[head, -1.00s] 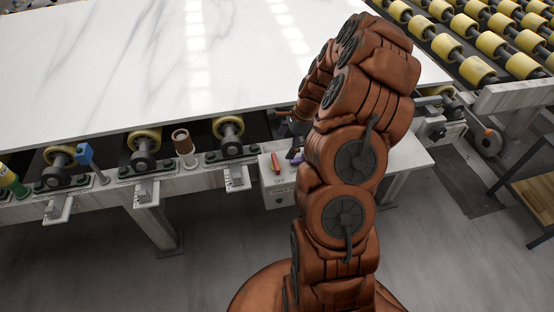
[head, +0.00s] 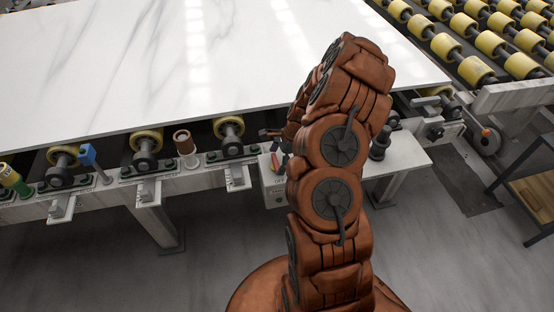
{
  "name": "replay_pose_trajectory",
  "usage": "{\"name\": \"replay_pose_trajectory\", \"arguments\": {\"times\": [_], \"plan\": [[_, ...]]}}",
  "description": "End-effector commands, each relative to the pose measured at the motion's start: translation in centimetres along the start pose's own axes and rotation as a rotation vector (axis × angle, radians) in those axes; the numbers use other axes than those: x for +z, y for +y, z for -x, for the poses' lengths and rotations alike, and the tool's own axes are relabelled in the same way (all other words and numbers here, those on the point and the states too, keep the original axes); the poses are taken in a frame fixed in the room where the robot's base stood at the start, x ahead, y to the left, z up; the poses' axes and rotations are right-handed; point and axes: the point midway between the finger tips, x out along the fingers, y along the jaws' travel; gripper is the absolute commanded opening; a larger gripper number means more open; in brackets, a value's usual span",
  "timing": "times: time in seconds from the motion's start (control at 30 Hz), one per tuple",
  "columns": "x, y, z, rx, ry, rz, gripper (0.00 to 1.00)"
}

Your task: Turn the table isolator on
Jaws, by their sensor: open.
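The table isolator is a pale grey box (head: 271,188) on the front rail of the table, just left of my arm in the head view. A small red switch lever (head: 275,161) sits on its top; its on or off position is hard to make out. My gripper (head: 275,146) is open, low beyond the box's top and close to the red lever. Its fingertips are small and partly hidden by my brown arm, so I cannot tell whether they touch the lever. My arm also covers the box's right side.
A large white marble slab (head: 180,60) lies on the roller table behind. Yellow rollers (head: 480,45) fill the back right. A brown cylinder (head: 183,141), a blue-topped post (head: 88,155) and a green-and-yellow post (head: 12,178) stand along the rail. A black knob (head: 380,143) stands right of my arm.

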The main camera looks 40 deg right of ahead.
Motion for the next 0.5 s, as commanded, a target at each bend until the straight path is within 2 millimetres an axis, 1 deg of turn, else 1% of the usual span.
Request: {"name": "replay_pose_trajectory", "arguments": {"times": [0.1,0.5], "plan": [[0.0,-0.01,0.01,0.0,0.0,0.0,1.0],[0.01,-0.01,0.04,0.0,0.0,0.0,0.58]]}}
